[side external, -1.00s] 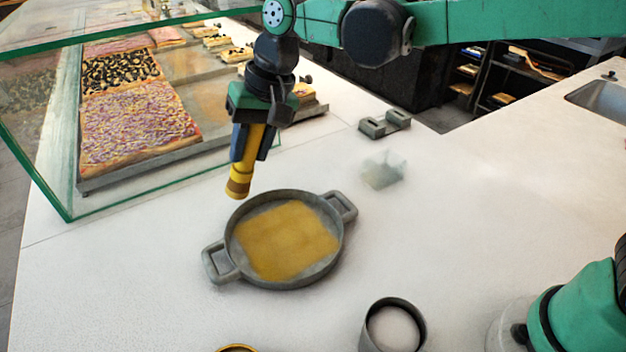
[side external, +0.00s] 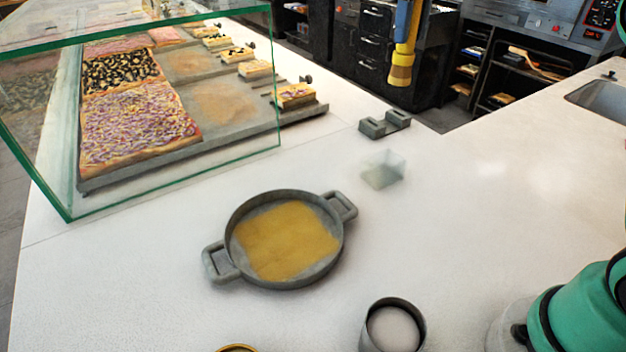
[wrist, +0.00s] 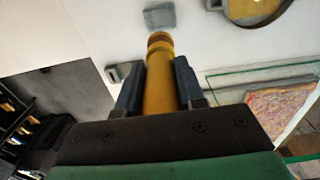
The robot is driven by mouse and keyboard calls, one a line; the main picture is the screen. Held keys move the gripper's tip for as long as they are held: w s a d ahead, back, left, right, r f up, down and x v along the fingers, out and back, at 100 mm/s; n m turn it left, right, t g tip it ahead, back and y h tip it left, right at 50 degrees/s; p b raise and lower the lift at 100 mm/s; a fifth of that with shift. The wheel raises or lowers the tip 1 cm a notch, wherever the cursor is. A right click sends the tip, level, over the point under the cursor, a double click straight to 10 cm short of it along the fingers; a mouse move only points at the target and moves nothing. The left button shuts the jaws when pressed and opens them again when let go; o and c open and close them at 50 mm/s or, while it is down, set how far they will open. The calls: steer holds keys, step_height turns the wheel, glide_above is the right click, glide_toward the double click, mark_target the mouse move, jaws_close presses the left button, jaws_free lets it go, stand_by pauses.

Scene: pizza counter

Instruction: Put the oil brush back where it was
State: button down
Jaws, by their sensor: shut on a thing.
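The oil brush (side external: 401,70) is yellow with a brownish band near its lower end. It hangs nearly upright at the top of the side view, high up, with its upper part out of frame. In the wrist view the brush (wrist: 160,85) lies between the two dark fingers of my gripper (wrist: 158,80), which is shut on it. A small grey holder with two raised blocks (side external: 385,124) stands on the counter, below the brush in the side picture. The holder also shows in the wrist view (wrist: 116,72), left of the brush.
A clear box (side external: 382,169) stands in front of the grey holder. A two-handled pan (side external: 232,262) with a yellow layer sits mid-counter. A grey cup (side external: 392,325) is at the front. A glass case (side external: 66,205) with pizzas is at left.

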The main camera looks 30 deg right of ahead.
step_height(320, 180, down, 20)
steer(key=shift+r, duration=0.2)
stand_by(0.4)
steer(key=c, duration=0.5)
jaws_free()
steer(key=shift+f, duration=0.1)
steer(key=shift+c, duration=0.2)
